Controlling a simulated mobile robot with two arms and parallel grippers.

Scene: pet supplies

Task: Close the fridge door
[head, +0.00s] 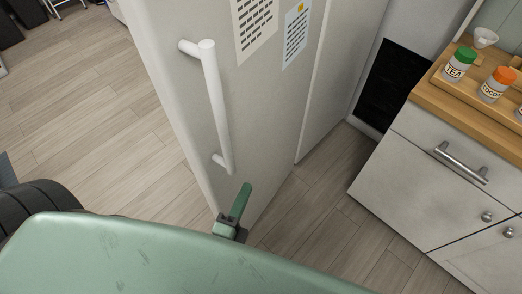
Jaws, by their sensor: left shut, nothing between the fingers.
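The fridge door (260,110) stands as a tall pale panel in the upper middle of the head view, with a long white vertical handle (217,105). Its top is cut off by the frame. My left gripper (241,194) is just below and right of the handle's lower end, in front of the door's lower part. Its green fingers are together and hold nothing. I cannot tell whether they touch the door. How far the door is open is not clear from this angle. My right gripper is not in view.
Two papers hang on the door, one white (254,26) and one bluish (296,36). At right is a cabinet (405,180) with a wooden top, holding a tea jar (459,66) and a cocoa jar (497,85). Bare wooden floor (95,95) lies left of the door.

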